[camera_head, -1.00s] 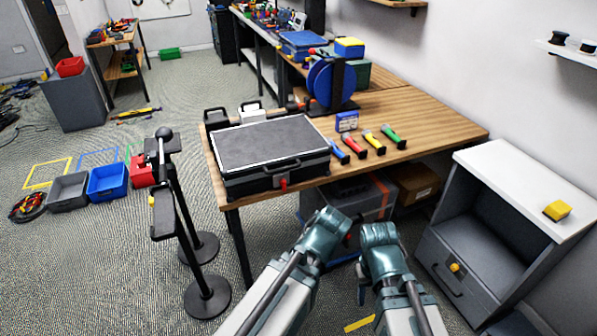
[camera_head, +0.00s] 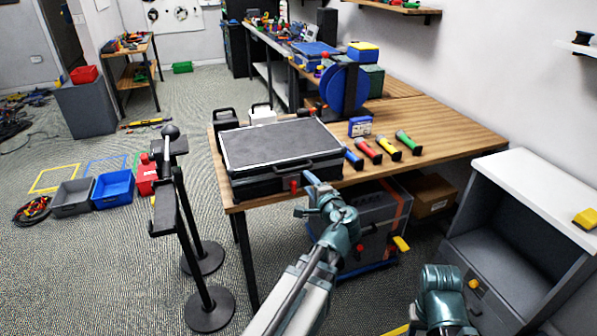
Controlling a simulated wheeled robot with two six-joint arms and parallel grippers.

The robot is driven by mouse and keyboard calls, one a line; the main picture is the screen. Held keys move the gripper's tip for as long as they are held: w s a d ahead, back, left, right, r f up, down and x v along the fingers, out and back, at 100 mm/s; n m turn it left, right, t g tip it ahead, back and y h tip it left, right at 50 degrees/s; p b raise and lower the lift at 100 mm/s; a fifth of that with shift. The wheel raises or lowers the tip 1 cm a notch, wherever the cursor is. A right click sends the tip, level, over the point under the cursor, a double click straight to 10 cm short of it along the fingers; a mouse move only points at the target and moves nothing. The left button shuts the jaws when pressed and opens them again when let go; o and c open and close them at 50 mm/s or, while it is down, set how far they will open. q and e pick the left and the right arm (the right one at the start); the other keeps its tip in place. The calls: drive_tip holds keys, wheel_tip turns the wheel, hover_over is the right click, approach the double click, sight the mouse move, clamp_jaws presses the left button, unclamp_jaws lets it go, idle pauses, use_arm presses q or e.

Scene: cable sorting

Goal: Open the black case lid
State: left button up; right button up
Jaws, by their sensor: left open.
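The black case (camera_head: 275,148) lies flat on the near left part of the wooden table, with its lid shut. Its handle and a red tab (camera_head: 293,185) are on the front side facing me. My left gripper (camera_head: 305,196) is open and empty. It is just in front of the table's front edge, close below and right of the red tab; I cannot tell whether it touches anything. My right arm shows at the lower right, but its gripper fingers are not visible.
Blue, red, yellow and green handled tools (camera_head: 384,148) lie right of the case on the table (camera_head: 450,125). A blue reel (camera_head: 341,88) stands behind them. Black stanchions (camera_head: 203,250) stand left of the table. A grey cabinet (camera_head: 520,215) is at right.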

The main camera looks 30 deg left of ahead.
sight(297, 170)
use_arm(q)
drive_tip(key=b+x, duration=0.2)
drive_tip(key=x, duration=1)
drive_tip(key=shift+a, duration=0.1)
clamp_jaws()
drive_tip(key=shift+s, duration=0.1)
idle(0.9)
